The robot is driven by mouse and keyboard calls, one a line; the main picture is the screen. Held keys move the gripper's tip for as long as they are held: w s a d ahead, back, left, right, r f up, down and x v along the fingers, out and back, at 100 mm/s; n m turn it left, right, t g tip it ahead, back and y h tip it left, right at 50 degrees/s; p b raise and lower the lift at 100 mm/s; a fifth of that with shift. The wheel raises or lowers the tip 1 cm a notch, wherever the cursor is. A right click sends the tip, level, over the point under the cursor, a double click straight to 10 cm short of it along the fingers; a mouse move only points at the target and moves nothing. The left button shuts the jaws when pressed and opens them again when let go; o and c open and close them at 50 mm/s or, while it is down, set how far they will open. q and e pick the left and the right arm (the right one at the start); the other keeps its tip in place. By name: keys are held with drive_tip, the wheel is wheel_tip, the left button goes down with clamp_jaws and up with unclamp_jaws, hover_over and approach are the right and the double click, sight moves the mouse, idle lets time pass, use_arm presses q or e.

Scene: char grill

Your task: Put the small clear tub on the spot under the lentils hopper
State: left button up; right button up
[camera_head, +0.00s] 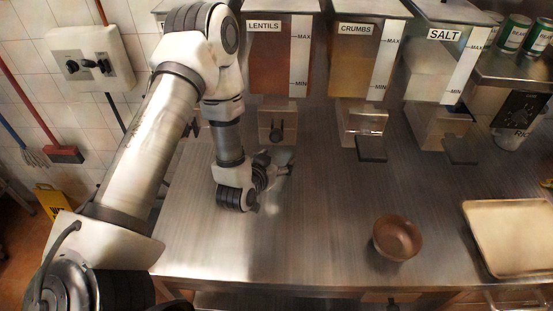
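The lentils hopper (276,68) hangs at the upper middle, with its label on the front and a reddish-brown fill. Its outlet block (277,124) sits below it, above the steel counter. My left gripper (284,171) is low over the counter, just in front of and below that outlet, pointing right. Its fingers are small and dark, and I cannot tell if they are open or shut. A faint pale patch lies by the fingers under the outlet; I cannot tell if it is the small clear tub or glare. My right gripper is not in view.
The crumbs hopper (362,58) and salt hopper (441,62) stand to the right, with dark pads (372,150) (461,151) under them. A brown bowl (397,238) and a pale tray (512,236) are on the counter. The counter (320,215) is clear between gripper and bowl.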

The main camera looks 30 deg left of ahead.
use_arm(q)
drive_tip(key=shift+o, duration=0.3)
drive_tip(key=p+v, duration=0.7)
drive_tip(key=v, duration=0.5)
drive_tip(key=shift+p, duration=0.4)
